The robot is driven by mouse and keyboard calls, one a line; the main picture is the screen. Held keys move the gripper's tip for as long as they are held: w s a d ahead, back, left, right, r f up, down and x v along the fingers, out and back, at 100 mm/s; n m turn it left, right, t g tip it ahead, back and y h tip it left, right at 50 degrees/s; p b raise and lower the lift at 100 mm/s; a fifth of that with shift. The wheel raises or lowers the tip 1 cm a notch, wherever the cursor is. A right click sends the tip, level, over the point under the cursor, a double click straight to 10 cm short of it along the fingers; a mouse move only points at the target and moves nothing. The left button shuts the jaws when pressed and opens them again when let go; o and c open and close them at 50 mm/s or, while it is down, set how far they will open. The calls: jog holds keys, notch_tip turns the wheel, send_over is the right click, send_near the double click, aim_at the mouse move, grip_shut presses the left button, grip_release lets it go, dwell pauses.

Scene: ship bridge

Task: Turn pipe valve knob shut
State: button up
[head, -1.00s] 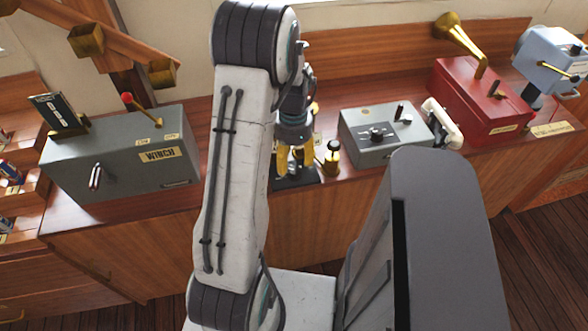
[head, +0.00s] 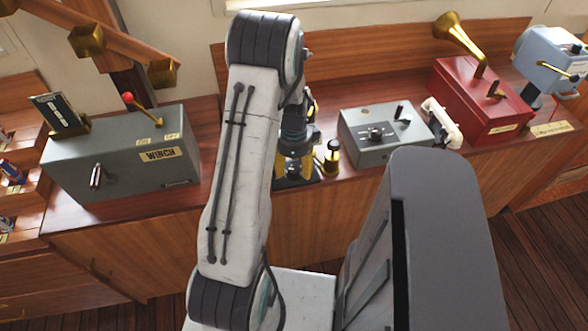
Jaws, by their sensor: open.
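My gripper (head: 293,168) is open and points down over a dark base (head: 296,183) on the wooden counter, left of the middle of the head view. My own arm hides part of it. Just right of the gripper stands a small brass fitting (head: 332,160) with a dark top, which may belong to the pipe valve. I cannot clearly make out the valve knob; it may be hidden beneath or behind my gripper. I cannot tell whether the fingers touch anything.
A grey winch box (head: 120,155) with a red-tipped lever stands left. A grey control box (head: 385,135), a white handset (head: 441,122), a red box (head: 480,100) with a brass horn and a pale blue device (head: 550,55) stand right. The counter's front edge is close to my gripper.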

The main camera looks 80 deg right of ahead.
jog(key=shift+f, duration=0.85)
grip_shut()
